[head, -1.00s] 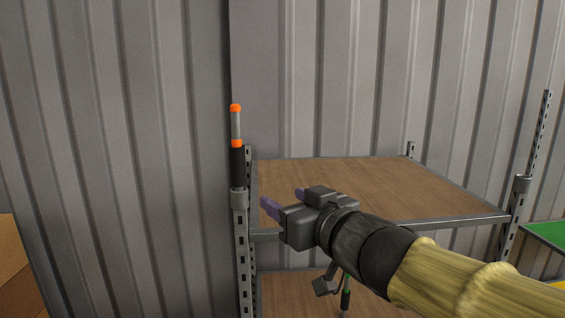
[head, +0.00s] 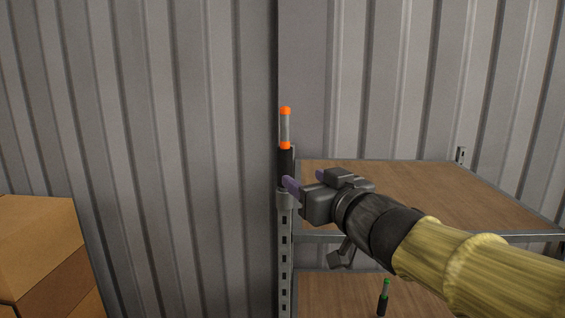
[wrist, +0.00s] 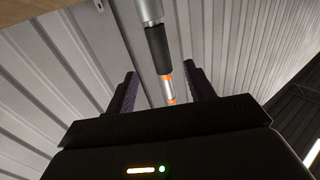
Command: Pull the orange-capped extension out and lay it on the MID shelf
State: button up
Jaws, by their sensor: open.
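The orange-capped extension (head: 285,128) stands upright at the top of the shelf's near left post (head: 285,240). It has an orange cap, a grey rod, an orange ring and a black sleeve whose lower end is by the post's collar. My gripper (head: 305,181) is open, its purple-padded fingers just right of the black sleeve. In the wrist view the extension (wrist: 157,48) shows upside down between the two fingers, with clear gaps to both. I cannot tell how deep between them it is. An upper wooden shelf (head: 420,185) and a lower one (head: 335,290) show; no MID label is visible.
A green-capped extension (head: 384,298) stands on the lower shelf. Cardboard boxes (head: 45,250) are at the lower left. A corrugated metal wall (head: 180,120) is close behind. The upper shelf's visible surface is bare.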

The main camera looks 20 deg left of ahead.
aim_at(287, 164)
jog(key=p+x, duration=0.3)
jog(key=x, duration=0.8)
jog(key=shift+w+a+p, duration=0.15)
jog(key=shift+w+p, duration=0.05)
jog(key=shift+p, duration=0.15)
jog(key=c, duration=1.2)
jog(key=shift+o, duration=0.2)
jog(key=shift+w+r, duration=0.15)
jog(key=shift+r, duration=0.05)
jog(key=shift+s+r, duration=0.1)
jog(key=shift+s, duration=0.15)
